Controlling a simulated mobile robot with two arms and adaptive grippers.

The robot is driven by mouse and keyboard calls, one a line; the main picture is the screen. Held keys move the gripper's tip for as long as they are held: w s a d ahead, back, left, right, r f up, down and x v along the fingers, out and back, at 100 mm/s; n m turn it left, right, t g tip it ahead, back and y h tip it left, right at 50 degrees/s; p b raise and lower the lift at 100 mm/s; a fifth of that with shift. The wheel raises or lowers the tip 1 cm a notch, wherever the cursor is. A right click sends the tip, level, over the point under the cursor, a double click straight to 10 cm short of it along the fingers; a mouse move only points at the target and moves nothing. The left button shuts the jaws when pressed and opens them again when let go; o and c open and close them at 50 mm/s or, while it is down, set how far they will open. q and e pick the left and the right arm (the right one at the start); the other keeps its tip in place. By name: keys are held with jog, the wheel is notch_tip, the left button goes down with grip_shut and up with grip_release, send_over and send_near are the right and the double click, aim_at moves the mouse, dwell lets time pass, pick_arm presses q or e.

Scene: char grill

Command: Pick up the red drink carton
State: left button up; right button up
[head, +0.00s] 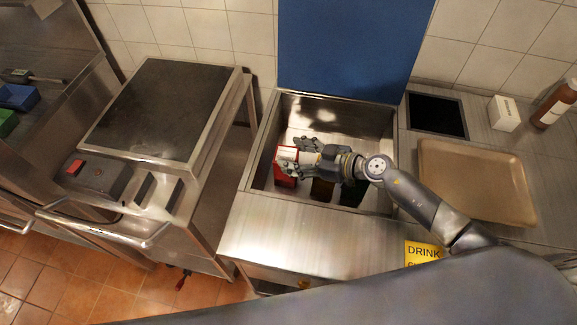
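The red drink carton (285,180) is inside the metal well (256,170) in the counter, near its left wall. Its red side shows below and to the left of my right gripper (291,158). The gripper reaches in from the right, with its fingers over the upper part of the carton. The fingers hide part of the carton, and I cannot tell whether they grip it or are only beside it. My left gripper is out of view.
A dark brown item (322,190) stands in the well beside the carton. A tan tray (475,180) lies on the counter at right, with a white box (504,113) and a brown bottle (555,104) behind it. A grill (160,108) stands at left.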

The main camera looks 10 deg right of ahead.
jog(key=c, duration=0.5)
jog(key=shift+r, duration=0.1)
jog(key=shift+c, duration=0.2)
